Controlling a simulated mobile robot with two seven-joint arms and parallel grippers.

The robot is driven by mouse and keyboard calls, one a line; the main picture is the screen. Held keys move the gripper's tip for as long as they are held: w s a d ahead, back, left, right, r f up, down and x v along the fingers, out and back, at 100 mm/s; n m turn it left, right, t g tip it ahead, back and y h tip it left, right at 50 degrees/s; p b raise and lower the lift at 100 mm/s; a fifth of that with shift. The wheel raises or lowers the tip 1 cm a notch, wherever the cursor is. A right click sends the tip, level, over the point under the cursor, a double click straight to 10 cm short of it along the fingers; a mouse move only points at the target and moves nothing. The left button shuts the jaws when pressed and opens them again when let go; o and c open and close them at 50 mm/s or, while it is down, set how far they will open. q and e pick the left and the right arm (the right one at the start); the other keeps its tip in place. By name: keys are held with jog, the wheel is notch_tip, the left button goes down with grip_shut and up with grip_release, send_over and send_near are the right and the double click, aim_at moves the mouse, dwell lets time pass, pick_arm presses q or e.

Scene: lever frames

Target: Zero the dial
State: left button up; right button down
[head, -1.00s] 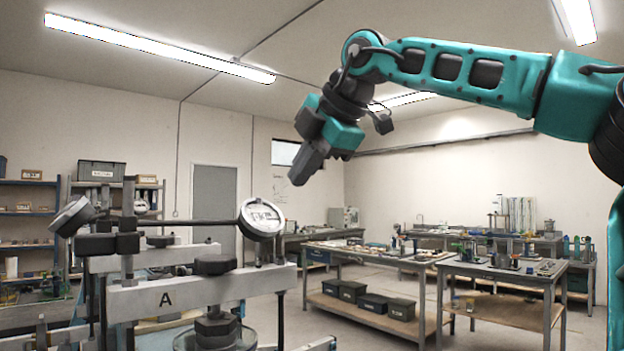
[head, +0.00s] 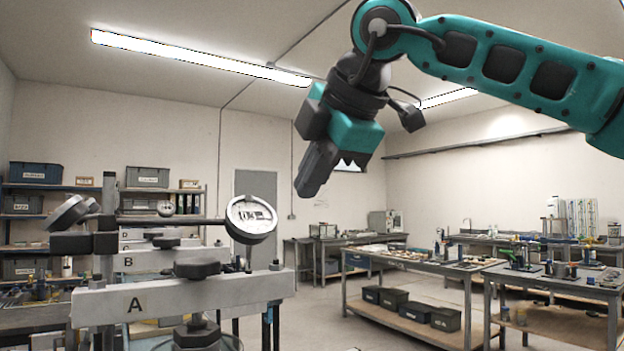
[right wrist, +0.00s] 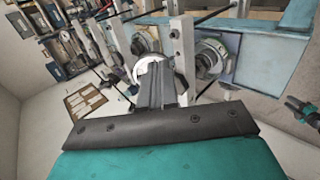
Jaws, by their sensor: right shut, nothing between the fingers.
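The dial (head: 251,219) is a round white-faced gauge with dark markings on the end of a dark rod, above the right end of the grey beam marked A (head: 180,299). My right gripper (head: 309,190) is shut and empty, above and to the right of the dial and apart from it. In the right wrist view the shut fingers (right wrist: 157,86) point toward the frames and cover part of a round white dial face (right wrist: 139,68).
A black knob (head: 197,269) stands on beam A. Beam B (head: 165,260) and others stand behind it. Workbenches (head: 400,262) with parts stand at the right. Shelves (head: 150,190) with bins line the back left wall. Open floor lies right of the frames.

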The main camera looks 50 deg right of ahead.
aim_at(252, 216)
jog(key=b+x, duration=0.2)
jog(key=x, duration=0.4)
jog(key=shift+f+b, duration=0.3)
jog(key=shift+f, duration=0.15)
jog(key=shift+w, duration=0.15)
dwell(0.7)
jog(key=shift+w+d+r+p, duration=0.2)
jog(key=shift+w+r, duration=0.55)
jog(key=shift+w+d+r+p, duration=0.2)
jog(key=shift+w+r, duration=0.7)
jog(key=shift+d, duration=0.1)
